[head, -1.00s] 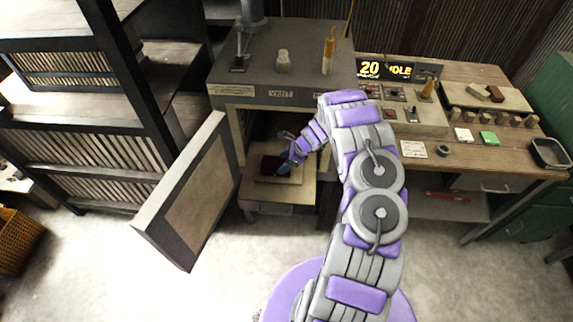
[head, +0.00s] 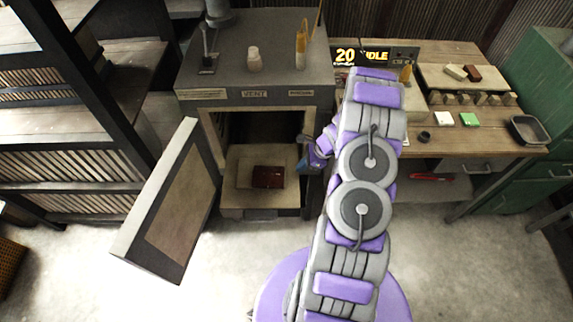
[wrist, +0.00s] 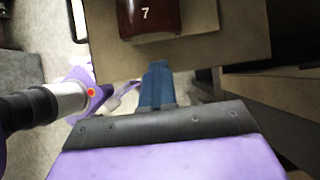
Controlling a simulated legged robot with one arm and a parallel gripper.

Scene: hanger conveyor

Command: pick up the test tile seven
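The test tile seven is a dark red-brown glazed block (head: 268,177) lying on a pale slab in the open mouth of the kiln (head: 250,70). In the wrist view the tile (wrist: 150,17) shows a white 7 at the top edge, beyond my fingertip. My arm partly hides the gripper's base.
The kiln door (head: 165,205) hangs open on the left, beside slatted shelves (head: 60,150). A workbench (head: 470,140) with a sign, a green block, a white block and a black tray (head: 529,130) stands right. The concrete floor in front is clear.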

